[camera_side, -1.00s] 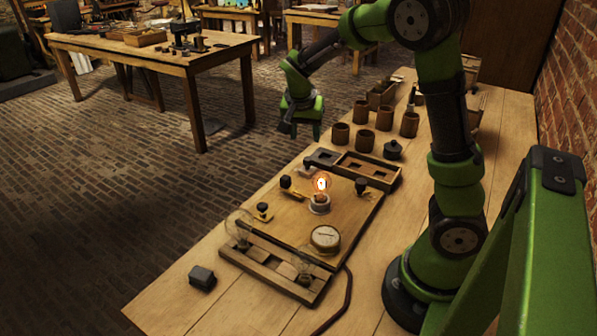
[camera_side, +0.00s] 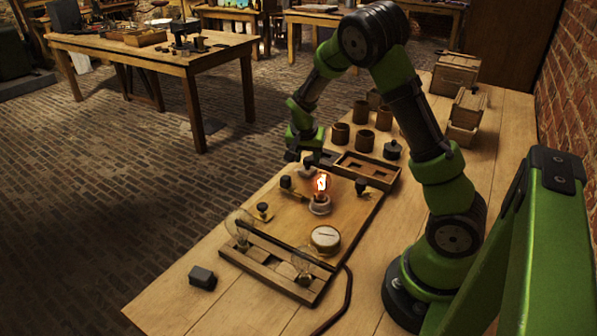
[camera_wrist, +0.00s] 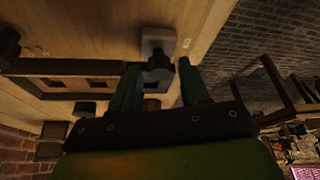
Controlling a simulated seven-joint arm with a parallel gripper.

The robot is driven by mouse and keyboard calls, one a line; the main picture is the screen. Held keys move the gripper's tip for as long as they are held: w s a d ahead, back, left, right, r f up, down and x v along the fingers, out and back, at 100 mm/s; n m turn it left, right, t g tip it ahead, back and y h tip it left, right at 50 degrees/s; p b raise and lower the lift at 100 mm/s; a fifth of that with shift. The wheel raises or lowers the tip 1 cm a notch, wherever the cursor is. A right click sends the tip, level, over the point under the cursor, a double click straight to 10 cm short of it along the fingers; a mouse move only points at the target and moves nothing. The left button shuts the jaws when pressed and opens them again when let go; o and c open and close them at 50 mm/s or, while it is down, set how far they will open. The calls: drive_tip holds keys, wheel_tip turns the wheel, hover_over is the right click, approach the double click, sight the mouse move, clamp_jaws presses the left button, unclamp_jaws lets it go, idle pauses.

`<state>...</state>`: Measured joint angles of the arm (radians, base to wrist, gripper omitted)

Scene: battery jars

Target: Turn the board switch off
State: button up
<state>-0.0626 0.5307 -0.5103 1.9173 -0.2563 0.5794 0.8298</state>
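The wooden board (camera_side: 285,222) lies on the bench and carries a lit, orange-glowing bulb (camera_side: 321,184) in a pale socket. A pale block with a dark knob, which looks like the board switch (camera_wrist: 158,36), sits near the board's edge in the wrist view. In the side view it is a small pale shape (camera_side: 305,171) just under my gripper (camera_side: 304,158), partly hidden. My gripper is open, and in the wrist view its two fingers (camera_wrist: 160,68) stand apart with the dark knob between their tips. I cannot tell whether they touch the knob.
Dark knobs on brass (camera_side: 287,183) and a round dial (camera_side: 325,237) stand on the board. A compartment tray (camera_side: 398,178) lies behind it, with several brown jars (camera_side: 340,134) and a lidded dark pot (camera_side: 392,150) beyond. A front rack (camera_side: 262,267) holds clear bulbs.

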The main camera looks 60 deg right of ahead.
clamp_jaws()
drive_tip(key=shift+n, duration=0.3)
drive_tip(key=n+t, duration=0.1)
drive_tip(key=n, duration=0.1)
drive_tip(key=n+t+y, duration=0.1)
drive_tip(key=n, duration=0.2)
drive_tip(key=shift+s+d+r+n+y, duration=0.1)
drive_tip(key=shift+s+d+n+y, duration=0.1)
drive_tip(key=shift+n+y, duration=0.1)
drive_tip(key=n+y, duration=0.1)
drive_tip(key=n, duration=0.1)
drive_tip(key=n+t, duration=0.1)
drive_tip(key=n, duration=0.2)
drive_tip(key=shift+n+y, duration=0.3)
drive_tip(key=shift+y, duration=0.1)
drive_tip(key=shift+o, duration=1.1)
unclamp_jaws()
drive_tip(key=v, duration=1.6)
drive_tip(key=shift+s+r, duration=0.15)
drive_tip(key=shift+r, duration=0.2)
